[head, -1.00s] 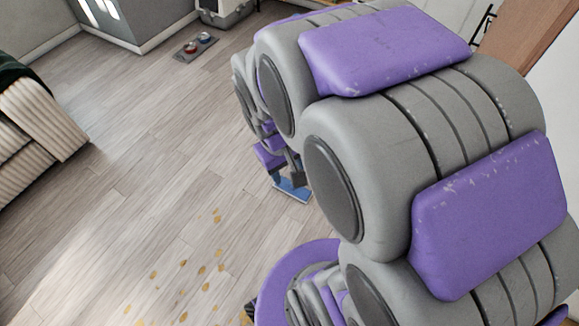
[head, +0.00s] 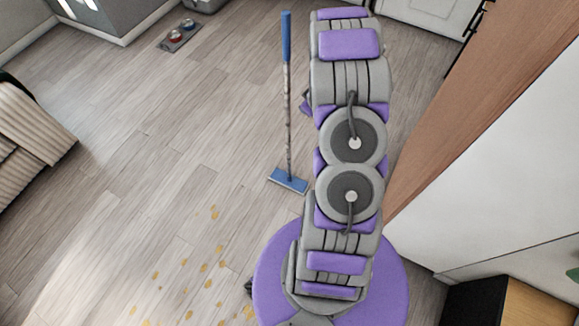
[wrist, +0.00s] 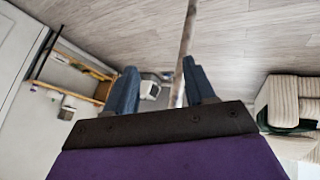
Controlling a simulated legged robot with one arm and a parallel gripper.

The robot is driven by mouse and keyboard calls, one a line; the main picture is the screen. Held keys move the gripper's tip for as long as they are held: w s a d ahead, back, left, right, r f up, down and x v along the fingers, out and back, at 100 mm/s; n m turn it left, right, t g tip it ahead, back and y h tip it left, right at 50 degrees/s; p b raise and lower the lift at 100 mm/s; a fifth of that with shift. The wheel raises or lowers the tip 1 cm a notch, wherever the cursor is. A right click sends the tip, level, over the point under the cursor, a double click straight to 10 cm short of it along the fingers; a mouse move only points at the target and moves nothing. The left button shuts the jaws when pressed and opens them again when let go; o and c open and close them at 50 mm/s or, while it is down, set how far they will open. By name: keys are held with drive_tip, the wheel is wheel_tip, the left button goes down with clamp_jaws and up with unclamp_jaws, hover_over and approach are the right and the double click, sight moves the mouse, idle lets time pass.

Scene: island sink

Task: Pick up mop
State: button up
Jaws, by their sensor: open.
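The mop (head: 289,130) stands upright on the floor, left of my arm in the head view. It has a blue grip at the top, a thin speckled pole and a flat blue head on the floor. My gripper (wrist: 160,68) is open in the wrist view, with two blue fingers spread apart. The mop's pole (wrist: 185,45) shows between the fingers, close to the right one. I cannot tell its depth or whether it touches that finger. In the head view my gripper is mostly hidden behind my arm.
Yellowish spots (head: 204,267) lie on the wooden floor at lower left. A cream ribbed sofa (head: 30,135) is at the left edge. A tray with bowls (head: 180,36) lies at the back. A wood-edged counter (head: 440,110) bounds the right. The middle floor is clear.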

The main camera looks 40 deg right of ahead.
wheel_tip(320, 180, down, 5)
drive_tip(key=t, duration=0.2)
drive_tip(key=m+t+p, duration=0.2)
drive_tip(key=m+t, duration=0.2)
drive_tip(key=t, duration=0.5)
approach(289, 111)
drive_tip(key=shift+h, duration=0.3)
drive_tip(key=w, duration=0.5)
drive_tip(key=shift+d+f+b, duration=0.15)
drive_tip(key=shift+f+b, duration=0.1)
drive_tip(key=shift+b, duration=0.15)
drive_tip(key=shift+w+r, duration=0.1)
drive_tip(key=shift+w, duration=0.5)
drive_tip(key=shift+w+d+b, duration=0.2)
drive_tip(key=shift+w+d, duration=0.1)
drive_tip(key=shift+w, duration=0.45)
drive_tip(key=shift+w+d+b, duration=0.2)
drive_tip(key=shift+w+d, duration=0.05)
drive_tip(key=shift+w, duration=0.45)
drive_tip(key=shift+w+d+b, duration=0.2)
drive_tip(key=shift+w+d, duration=0.1)
drive_tip(key=shift+w, duration=0.85)
